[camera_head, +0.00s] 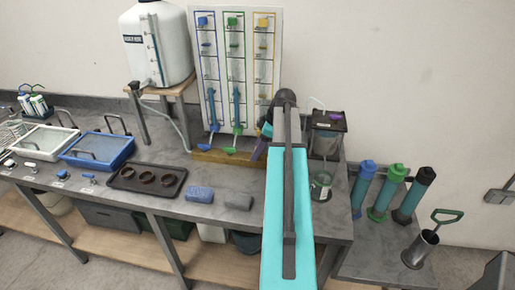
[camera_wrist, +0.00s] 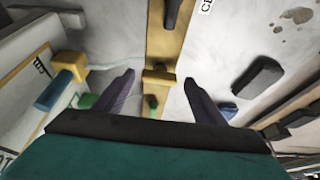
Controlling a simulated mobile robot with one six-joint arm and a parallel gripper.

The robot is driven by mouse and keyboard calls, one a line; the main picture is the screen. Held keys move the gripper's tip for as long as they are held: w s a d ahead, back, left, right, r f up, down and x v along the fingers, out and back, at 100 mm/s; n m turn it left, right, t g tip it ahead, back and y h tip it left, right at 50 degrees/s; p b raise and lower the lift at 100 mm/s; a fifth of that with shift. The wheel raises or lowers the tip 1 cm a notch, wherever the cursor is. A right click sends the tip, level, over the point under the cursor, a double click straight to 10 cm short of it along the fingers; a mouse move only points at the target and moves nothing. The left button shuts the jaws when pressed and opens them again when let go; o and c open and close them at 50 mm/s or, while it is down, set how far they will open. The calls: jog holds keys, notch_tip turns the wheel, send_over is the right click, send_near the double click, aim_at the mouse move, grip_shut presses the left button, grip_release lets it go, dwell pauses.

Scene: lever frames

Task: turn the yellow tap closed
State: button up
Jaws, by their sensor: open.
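The white panel (camera_head: 222,20) has blue, green and yellow columns of fittings. The yellow column's top fitting (camera_head: 263,22) shows, but its lower end is hidden behind my arm. In the wrist view a small yellow piece (camera_wrist: 160,78), apparently the yellow tap's lever, stands over the tan ledge (camera_wrist: 166,38). My gripper (camera_wrist: 160,88) is open, with one purple finger on each side of this piece and visible gaps between. Its turn angle is hard to tell. In the head view my gripper (camera_head: 263,143) is at the panel's lower right, mostly hidden by my arm.
Green (camera_head: 230,149) and blue (camera_head: 202,147) levers sit left of my gripper. A dark-topped clear container (camera_head: 325,143) and a glass beaker (camera_head: 321,186) stand close on the right. Blue (camera_head: 200,194) and grey (camera_head: 238,201) blocks lie in front on the bench.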

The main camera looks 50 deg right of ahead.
jog(key=c, duration=0.9)
jog(key=shift+a, duration=0.35)
jog(key=shift+c, duration=0.8)
jog(key=shift+d, duration=0.3)
